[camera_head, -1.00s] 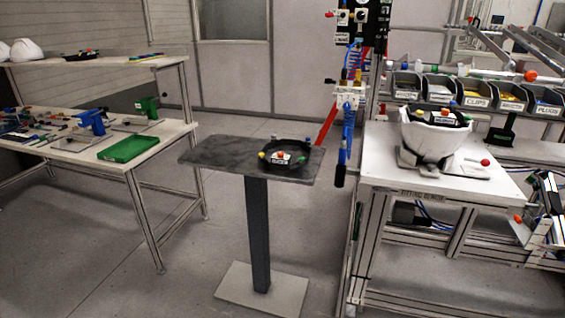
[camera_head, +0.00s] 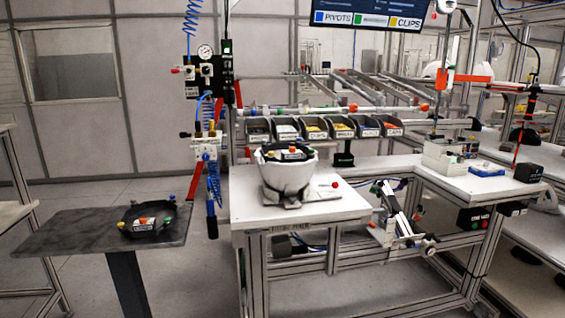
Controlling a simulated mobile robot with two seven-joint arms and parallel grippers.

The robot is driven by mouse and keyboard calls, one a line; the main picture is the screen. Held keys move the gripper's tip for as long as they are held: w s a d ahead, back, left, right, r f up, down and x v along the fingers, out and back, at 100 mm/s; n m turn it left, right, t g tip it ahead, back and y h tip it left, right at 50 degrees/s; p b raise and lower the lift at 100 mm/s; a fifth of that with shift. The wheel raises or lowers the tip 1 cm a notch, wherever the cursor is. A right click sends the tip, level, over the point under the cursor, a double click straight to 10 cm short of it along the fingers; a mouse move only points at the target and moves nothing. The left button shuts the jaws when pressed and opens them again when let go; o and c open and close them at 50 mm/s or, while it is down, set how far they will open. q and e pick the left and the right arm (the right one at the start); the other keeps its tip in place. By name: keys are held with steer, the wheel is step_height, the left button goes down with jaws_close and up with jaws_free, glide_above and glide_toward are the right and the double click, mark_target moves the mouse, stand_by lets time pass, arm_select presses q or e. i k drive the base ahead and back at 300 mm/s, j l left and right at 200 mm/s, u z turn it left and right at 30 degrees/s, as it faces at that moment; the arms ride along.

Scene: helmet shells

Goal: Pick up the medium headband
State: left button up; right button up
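A black headband (camera_head: 147,220) with an orange knob, small colored caps and a white label lies on the dark grey pedestal table (camera_head: 60,238) at the lower left. The label is too small to read, so I cannot tell its size. Another dark headband (camera_head: 284,152) with colored parts sits in the top of a white helmet shell (camera_head: 288,178). The shell stands open side up in a grey holder on the white bench (camera_head: 340,203). Neither of my grippers is in view.
Labeled bins (camera_head: 328,128) stand in a row behind the bench. A post with a gauge and blue hoses (camera_head: 208,140) rises between pedestal table and bench. A metal jointed device (camera_head: 397,212) is at the bench's right. Open floor lies in front.

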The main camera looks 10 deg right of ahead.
mark_target(287, 157)
steer(key=l+u, duration=0.1)
steer(key=u, duration=0.35)
steer(key=i+l+u, duration=0.1)
steer(key=u, duration=0.35)
steer(key=l+u, duration=0.2)
steer(key=u, duration=0.25)
steer(key=l+u, duration=0.3)
steer(key=k+l+u, duration=0.25)
steer(key=l, duration=0.2)
steer(key=l+u, duration=0.15)
steer(key=l, duration=0.3)
steer(key=k+l+u, duration=0.15)
steer(key=l, duration=0.25)
steer(key=k+l, duration=0.1)
steer(key=l, duration=0.2)
steer(key=k+l, duration=0.1)
steer(key=l, duration=0.15)
steer(key=k+l+u, duration=0.1)
steer(key=l, duration=0.2)
